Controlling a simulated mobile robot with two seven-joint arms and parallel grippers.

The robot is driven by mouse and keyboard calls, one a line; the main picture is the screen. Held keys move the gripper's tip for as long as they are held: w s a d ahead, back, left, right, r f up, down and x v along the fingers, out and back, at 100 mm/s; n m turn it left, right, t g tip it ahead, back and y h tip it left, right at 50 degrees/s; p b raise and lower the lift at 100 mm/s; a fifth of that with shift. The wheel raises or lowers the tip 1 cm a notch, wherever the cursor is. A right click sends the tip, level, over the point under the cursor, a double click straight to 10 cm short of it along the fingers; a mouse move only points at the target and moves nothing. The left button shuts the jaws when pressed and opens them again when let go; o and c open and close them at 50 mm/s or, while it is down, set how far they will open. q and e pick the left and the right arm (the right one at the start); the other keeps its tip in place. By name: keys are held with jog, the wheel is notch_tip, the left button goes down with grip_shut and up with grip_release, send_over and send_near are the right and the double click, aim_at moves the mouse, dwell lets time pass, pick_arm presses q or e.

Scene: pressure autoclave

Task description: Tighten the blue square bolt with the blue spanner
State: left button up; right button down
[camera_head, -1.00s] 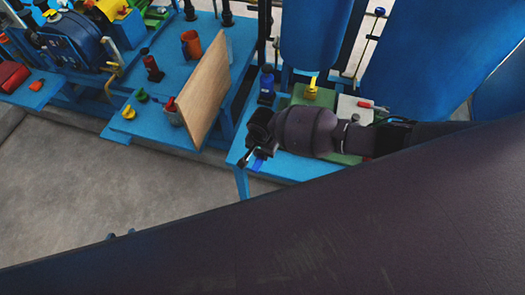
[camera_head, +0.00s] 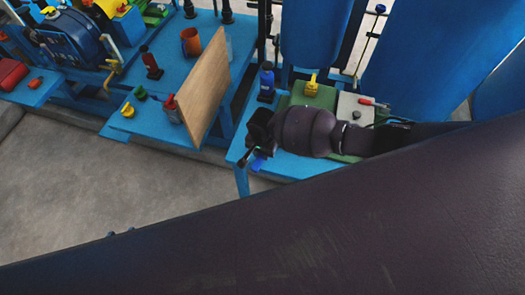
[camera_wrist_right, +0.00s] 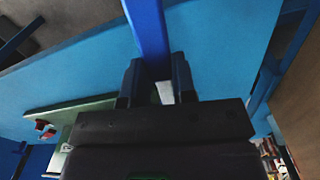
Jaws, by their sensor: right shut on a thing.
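My right gripper (camera_head: 257,152) is over the front left edge of the blue bench at the right in the head view. It is shut on the blue spanner (camera_head: 258,164), of which only a short blue end shows below the fingers there. In the right wrist view the spanner (camera_wrist_right: 150,32) is a blue bar running up out of the frame from between the dark fingers (camera_wrist_right: 157,82). The spanner's working end is hidden. I cannot make out the blue square bolt in either view. My left gripper is not in view.
The blue bench (camera_head: 233,154) carries a blue bottle (camera_head: 266,83), a green mat (camera_head: 298,98) with a yellow item (camera_head: 312,85), and a red-handled tool (camera_head: 375,103). A wooden board (camera_head: 205,88) stands upright on the neighbouring bench. The grey floor (camera_head: 120,195) in front is clear.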

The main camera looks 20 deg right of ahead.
jog(key=shift+f, duration=0.45)
jog(key=c, duration=0.8)
grip_release()
jog(key=shift+c, duration=0.2)
notch_tip(320, 180, up, 11)
jog(key=shift+p, duration=0.45)
jog(key=shift+f, duration=0.1)
